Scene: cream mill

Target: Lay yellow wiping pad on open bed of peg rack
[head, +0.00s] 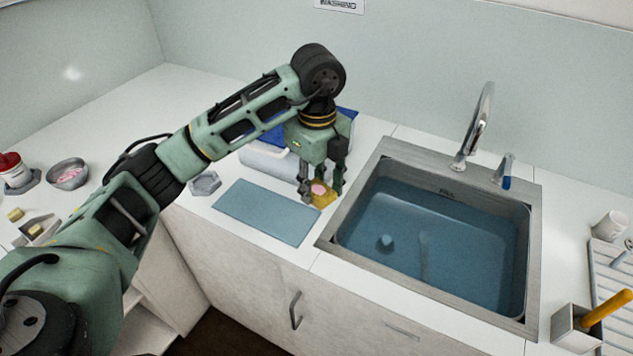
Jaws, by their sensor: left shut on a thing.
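My left gripper (321,190) points down just left of the sink, its fingers on either side of a small yellow pad (325,201) with a pink patch on top. It is shut on this pad, which I take for the yellow wiping pad. The pad is at or just above the counter by the right end of a blue-grey mat; I cannot tell whether it touches. A white ribbed rack (604,256) is partly in view at the right edge; I cannot tell whether it is the peg rack. My right gripper is not in view.
The water-filled sink (335,229) with its tap (480,120) lies between gripper and ribbed rack. The mat (265,212) is bare. A white cup (609,225) and a holder (567,326) with a yellow handle stand right. A metal bowl (68,180) stands left.

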